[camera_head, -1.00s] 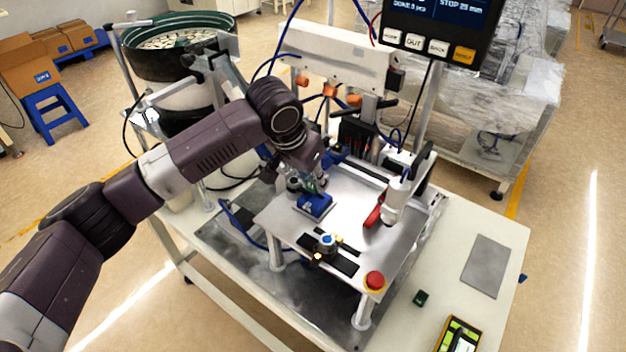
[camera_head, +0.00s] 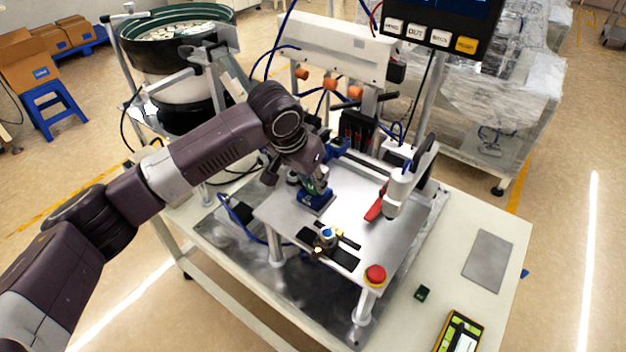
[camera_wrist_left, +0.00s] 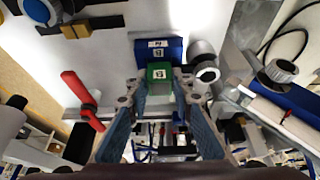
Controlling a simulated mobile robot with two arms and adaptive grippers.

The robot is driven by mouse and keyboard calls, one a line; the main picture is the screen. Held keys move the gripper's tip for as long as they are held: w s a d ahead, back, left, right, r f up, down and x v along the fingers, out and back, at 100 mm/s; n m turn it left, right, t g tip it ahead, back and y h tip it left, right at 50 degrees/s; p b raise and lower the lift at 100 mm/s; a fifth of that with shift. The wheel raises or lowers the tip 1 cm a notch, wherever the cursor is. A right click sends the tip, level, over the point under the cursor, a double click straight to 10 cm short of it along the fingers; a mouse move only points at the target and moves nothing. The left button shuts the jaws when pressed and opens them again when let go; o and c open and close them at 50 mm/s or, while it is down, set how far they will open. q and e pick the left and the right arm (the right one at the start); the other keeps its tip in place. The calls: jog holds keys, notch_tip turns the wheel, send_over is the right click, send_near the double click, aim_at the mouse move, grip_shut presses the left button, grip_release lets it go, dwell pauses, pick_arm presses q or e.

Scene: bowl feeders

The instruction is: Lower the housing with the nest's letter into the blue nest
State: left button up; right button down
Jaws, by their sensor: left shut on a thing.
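My left gripper (camera_head: 316,187) is shut on a small green housing (camera_wrist_left: 159,72), which has a white letter label on its face. In the head view the gripper is right over the blue nest (camera_head: 313,206) on the metal plate and hides its upper part. In the left wrist view the blue nest (camera_wrist_left: 146,52) lies directly beyond the housing, with white labels too small to read surely. The housing overlaps the nest's near edge there; I cannot tell whether it is seated. My right gripper is not in view.
A red-handled clamp (camera_head: 376,208) stands right of the nest, beside a white cylinder (camera_head: 397,194).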

pick_arm(q)
jog(key=o, duration=1.1)
jog(key=shift+c, duration=0.2)
